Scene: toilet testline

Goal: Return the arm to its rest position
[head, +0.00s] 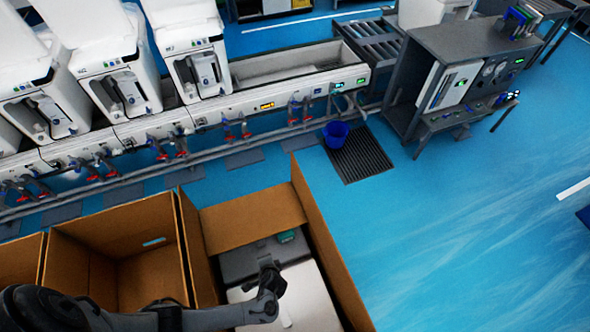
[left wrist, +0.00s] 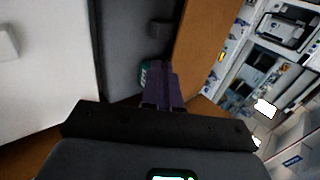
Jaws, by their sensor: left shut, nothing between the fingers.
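My left arm (head: 215,316) reaches in from the lower left of the head view, across the cardboard boxes. My left gripper (head: 266,266) is over the right-hand open box, above a white panel (head: 300,290) and a dark grey part (head: 245,262) inside it. In the left wrist view the fingers (left wrist: 160,75) are together with nothing held. They point toward the grey part (left wrist: 130,45), beside a small green object (left wrist: 143,74). That green object also shows in the box in the head view (head: 287,236). I cannot tell whether the fingers touch anything. My right gripper is not in view.
Brown cardboard walls (head: 330,255) stand close around the gripper. Another open box (head: 150,275) lies to its left. Beyond are a test line (head: 250,105) with white toilet units, a blue bucket (head: 336,133) on a dark floor grate (head: 357,160), and a grey bench. Blue floor at right is clear.

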